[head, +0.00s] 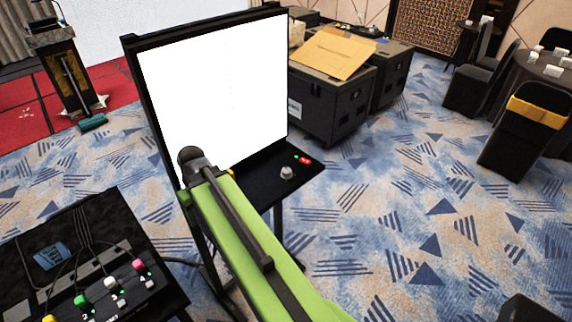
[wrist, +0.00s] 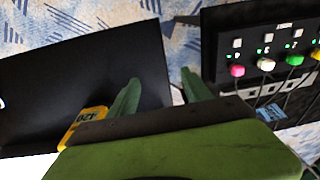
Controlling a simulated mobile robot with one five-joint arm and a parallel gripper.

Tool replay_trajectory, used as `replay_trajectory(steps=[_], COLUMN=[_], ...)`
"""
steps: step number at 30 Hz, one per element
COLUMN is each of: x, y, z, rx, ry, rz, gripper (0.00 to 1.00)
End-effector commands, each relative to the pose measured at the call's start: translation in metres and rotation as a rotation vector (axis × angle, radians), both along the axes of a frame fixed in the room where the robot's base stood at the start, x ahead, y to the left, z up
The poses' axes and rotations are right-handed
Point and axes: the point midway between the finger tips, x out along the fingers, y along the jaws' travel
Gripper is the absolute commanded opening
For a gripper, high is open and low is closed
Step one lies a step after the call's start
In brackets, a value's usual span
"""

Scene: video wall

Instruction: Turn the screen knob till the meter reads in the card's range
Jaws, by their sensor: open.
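The screen (head: 210,90) is a large panel in a black frame and looks blank white; I can make out no meter or reading on it. A grey knob (head: 287,172) stands on the black shelf (head: 262,175) below it, beside a small red part (head: 305,160) and a green light. My gripper (wrist: 158,82) is open and empty, its two green fingers apart. In the wrist view it points over the edge of the black shelf (wrist: 60,85). A yellow piece (wrist: 84,127) with what looks like "420" lies by the left finger, partly hidden. In the head view my arm hides the gripper.
A black table (head: 130,225) at lower left bears a strip with several coloured knobs or plugs, cables and a blue card (head: 51,256). Black cases (head: 335,105) with cardboard (head: 334,52) stand behind the screen. Chairs are at upper right. Carpet right of the shelf is clear.

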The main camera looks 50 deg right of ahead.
Motion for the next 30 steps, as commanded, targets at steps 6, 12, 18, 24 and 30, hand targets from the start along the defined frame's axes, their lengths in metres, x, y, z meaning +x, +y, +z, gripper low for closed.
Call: replay_trajectory(steps=[6, 12, 18, 24, 30], x=[-0.027, -0.082, -0.105, -0.103, -0.094], y=[-0.203, -0.323, -0.358, -0.358, -0.36], z=[0.089, 0.128, 0.136, 0.129, 0.102], rx=[0.005, -0.052, -0.079, -0.08, -0.079], ry=[-0.17, -0.276, -0.308, -0.307, -0.307], rz=[-0.096, -0.146, -0.158, -0.157, -0.158], gripper=[0.58, 0.58, 0.58, 0.58, 0.58])
